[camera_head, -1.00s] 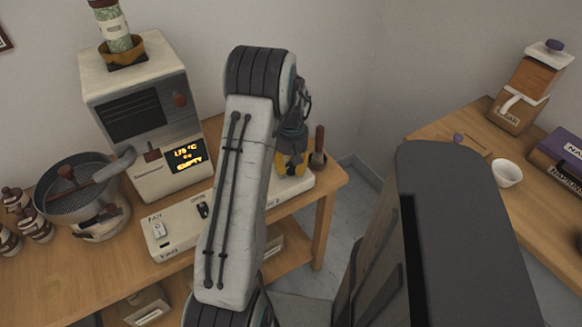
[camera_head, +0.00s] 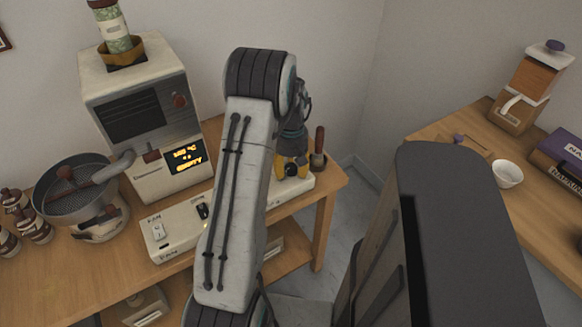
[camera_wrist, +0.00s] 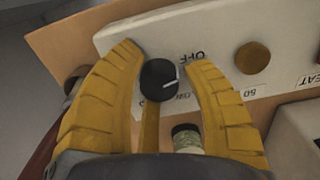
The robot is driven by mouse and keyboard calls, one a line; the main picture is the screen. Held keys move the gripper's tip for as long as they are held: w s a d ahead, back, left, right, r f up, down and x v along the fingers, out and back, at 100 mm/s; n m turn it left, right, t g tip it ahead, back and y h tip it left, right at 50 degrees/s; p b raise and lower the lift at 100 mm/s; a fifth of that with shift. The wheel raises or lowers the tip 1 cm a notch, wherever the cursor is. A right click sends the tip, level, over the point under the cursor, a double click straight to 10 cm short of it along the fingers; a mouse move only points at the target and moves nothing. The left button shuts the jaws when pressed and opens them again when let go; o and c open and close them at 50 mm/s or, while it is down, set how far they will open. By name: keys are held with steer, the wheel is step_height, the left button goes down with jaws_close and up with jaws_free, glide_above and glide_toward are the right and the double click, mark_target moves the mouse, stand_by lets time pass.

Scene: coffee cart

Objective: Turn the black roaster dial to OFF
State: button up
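The black roaster dial (camera_wrist: 158,80) sits on a white control panel (camera_wrist: 160,22). A white mark on the dial points to the right in the wrist view. My gripper (camera_wrist: 164,55) is open, with one yellow finger on each side of the dial. The left finger is very close to the dial; I cannot tell whether it touches. A small gap shows at the right. In the head view my gripper (camera_head: 291,168) is over the panel's right end.
The roaster (camera_head: 150,120) with its lit display (camera_head: 187,157) stands behind the panel. A metal pan (camera_head: 75,190) is at left. A wooden-handled tool (camera_head: 319,150) stands close right of my gripper. A fan switch (camera_head: 158,231) is on the panel's left part.

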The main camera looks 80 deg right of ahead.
mark_target(291, 167)
steer(key=o, duration=0.3)
steer(key=shift+r, duration=0.1)
steer(key=shift+d, duration=0.1)
step_height(291, 167, up, 12)
stand_by(0.6)
stand_by(0.7)
